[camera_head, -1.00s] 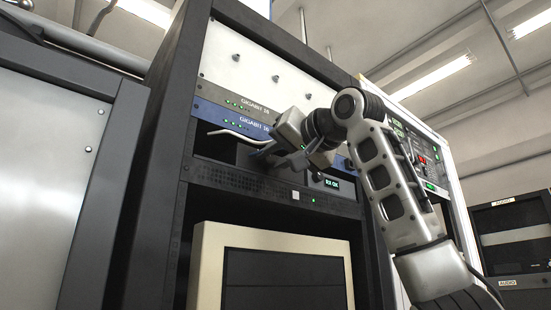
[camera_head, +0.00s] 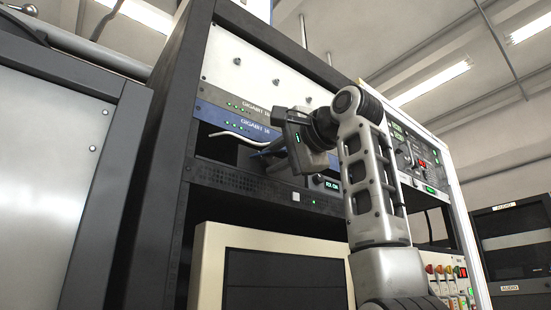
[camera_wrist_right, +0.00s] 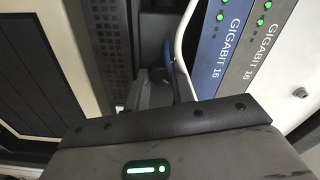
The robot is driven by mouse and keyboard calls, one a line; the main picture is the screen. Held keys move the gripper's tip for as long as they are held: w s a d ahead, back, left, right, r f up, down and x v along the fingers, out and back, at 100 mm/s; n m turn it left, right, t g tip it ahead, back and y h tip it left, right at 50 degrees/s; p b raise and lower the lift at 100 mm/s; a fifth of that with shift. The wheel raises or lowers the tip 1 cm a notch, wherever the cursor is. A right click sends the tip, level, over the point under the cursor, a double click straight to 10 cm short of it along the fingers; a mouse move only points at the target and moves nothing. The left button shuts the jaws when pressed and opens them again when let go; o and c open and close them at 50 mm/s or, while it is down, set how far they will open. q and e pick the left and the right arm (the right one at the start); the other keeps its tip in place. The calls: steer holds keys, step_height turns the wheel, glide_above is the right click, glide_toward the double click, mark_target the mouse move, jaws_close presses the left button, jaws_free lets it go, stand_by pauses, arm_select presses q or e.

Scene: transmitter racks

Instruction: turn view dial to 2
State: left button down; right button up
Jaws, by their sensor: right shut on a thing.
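My right gripper (camera_head: 287,155) reaches into the dark recess of the rack, below the blue GIGABIT 16 unit and left of a small green RX ON display (camera_head: 326,183). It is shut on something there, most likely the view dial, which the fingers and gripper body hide. The dial's pointer and numbers cannot be read. In the right wrist view the dark fingers (camera_wrist_right: 155,85) show close together beyond the gripper body, with a blue part beside them. My left gripper is not in view.
A blue GIGABIT 16 panel (camera_head: 230,122) sits above the recess, with a white cable (camera_head: 238,136) looping beside the gripper. Below is a perforated dark panel with a white square button (camera_head: 296,196). A cream-framed box (camera_head: 212,265) stands lower. Rack posts flank the space.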

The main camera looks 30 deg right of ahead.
steer(key=shift+m, duration=0.6)
steer(key=o, duration=1)
steer(key=shift+s, duration=0.2)
